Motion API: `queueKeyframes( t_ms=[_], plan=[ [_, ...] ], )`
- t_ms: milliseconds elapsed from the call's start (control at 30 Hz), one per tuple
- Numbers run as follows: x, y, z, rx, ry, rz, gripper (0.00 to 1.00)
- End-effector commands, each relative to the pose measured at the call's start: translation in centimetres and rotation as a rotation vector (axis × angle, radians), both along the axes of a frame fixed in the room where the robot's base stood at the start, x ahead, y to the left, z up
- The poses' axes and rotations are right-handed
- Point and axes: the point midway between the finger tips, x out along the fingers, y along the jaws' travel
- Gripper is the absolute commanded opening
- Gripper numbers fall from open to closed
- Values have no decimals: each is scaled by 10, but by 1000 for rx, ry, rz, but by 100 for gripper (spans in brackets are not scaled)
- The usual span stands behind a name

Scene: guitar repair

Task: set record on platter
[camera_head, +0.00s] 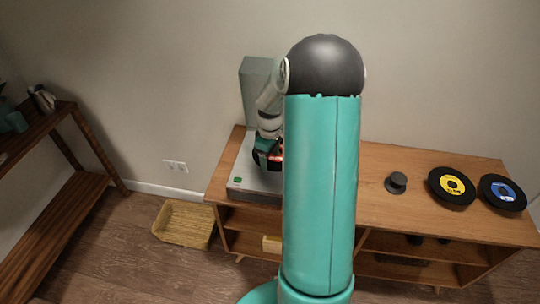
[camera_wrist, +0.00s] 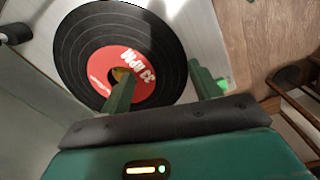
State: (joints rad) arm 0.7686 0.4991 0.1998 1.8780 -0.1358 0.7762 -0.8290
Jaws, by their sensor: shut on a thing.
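A black record with a red label (camera_wrist: 150,45) fills the upper part of the wrist view. My gripper (camera_wrist: 160,75) is shut on it, with one finger over the red label and the other beside the record's right edge. The record is above the silver turntable (camera_wrist: 208,35), and I cannot tell whether it touches it. In the head view my gripper (camera_head: 270,152) is over the turntable (camera_head: 256,195) at the left of the cabinet top, and my arm hides much of the record (camera_head: 278,157). The platter is not visible under the record.
The wooden cabinet (camera_head: 385,222) also carries a black knob-like piece (camera_head: 396,182), a yellow-label record (camera_head: 452,187) and a blue-label record (camera_head: 503,194) at the right. A grey-green upright panel (camera_head: 256,78) stands behind the turntable. A wicker basket (camera_head: 184,223) is on the floor.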

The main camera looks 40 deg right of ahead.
Motion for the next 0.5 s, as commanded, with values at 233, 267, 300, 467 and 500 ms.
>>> queueKeyframes(
  t_ms=[233,267,300,467,500],
  plan=[
    [-1,0,-6,2,3,0,40],
    [-1,1,-7,2,3,0,40],
    [-1,1,-8,3,3,0,40],
    [-2,1,-11,4,6,1,71],
    [-2,1,-11,5,6,1,71]
  ],
)
